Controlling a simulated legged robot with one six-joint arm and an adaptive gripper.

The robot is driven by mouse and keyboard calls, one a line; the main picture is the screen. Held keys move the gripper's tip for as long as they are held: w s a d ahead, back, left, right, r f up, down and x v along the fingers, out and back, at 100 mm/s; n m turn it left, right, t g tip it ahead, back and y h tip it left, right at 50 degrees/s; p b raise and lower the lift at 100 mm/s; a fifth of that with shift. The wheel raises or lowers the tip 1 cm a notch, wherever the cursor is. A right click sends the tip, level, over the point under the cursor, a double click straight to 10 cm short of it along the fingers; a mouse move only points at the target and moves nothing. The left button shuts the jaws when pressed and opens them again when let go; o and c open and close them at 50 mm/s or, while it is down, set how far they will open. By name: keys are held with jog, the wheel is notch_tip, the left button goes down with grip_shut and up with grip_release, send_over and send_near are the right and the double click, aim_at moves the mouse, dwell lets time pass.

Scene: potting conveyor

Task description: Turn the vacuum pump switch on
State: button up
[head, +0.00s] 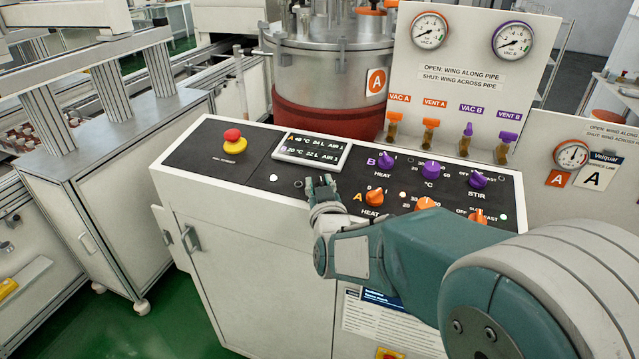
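My gripper (322,182) is above the front part of the black control panel (225,165), left of the orange HEAT knob (374,197) and below the small display (312,149). Its fingers look parted, with nothing seen between them. No switch labelled as the vacuum pump's can be read. A small red and yellow control (389,354) is cut off at the bottom edge on the cabinet front; I cannot tell what it is. My arm hides part of the panel's right front and the cabinet face below.
A red emergency stop (233,140) is on the panel's left. Purple knobs (387,160) and orange knobs are on its right. Behind stand a steel vessel (330,75) and a board with gauges (429,31) and several pipe valves (394,122). Green floor (150,325) is free at lower left.

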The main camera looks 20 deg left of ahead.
jog(key=shift+d, duration=0.1)
grip_shut()
jog(key=shift+d+r, duration=0.1)
jog(key=shift+d, duration=0.1)
jog(key=shift+a+m+t+h, duration=0.15)
jog(key=shift+m+t+h, duration=0.35)
jog(key=shift+m+h, duration=0.45)
jog(key=shift+s+h, duration=0.1)
jog(key=shift+h, duration=0.25)
jog(key=m+h, duration=0.2)
jog(key=h, duration=0.1)
jog(key=m+h, duration=0.2)
jog(key=h, duration=0.1)
jog(key=shift+a+m+t, duration=0.15)
jog(key=shift+m+t, duration=0.2)
jog(key=shift+t, duration=0.05)
jog(key=m+g+h, duration=0.1)
jog(key=m+h, duration=0.2)
jog(key=h, duration=0.1)
jog(key=m+g+h, duration=0.2)
jog(key=m+h, duration=0.1)
jog(key=h, duration=0.1)
jog(key=shift+m+h, duration=0.3)
jog(key=shift+r+m, duration=0.1)
jog(key=shift+m, duration=0.2)
jog(key=shift+o, duration=2.2)
grip_release()
jog(key=shift+a, duration=0.15)
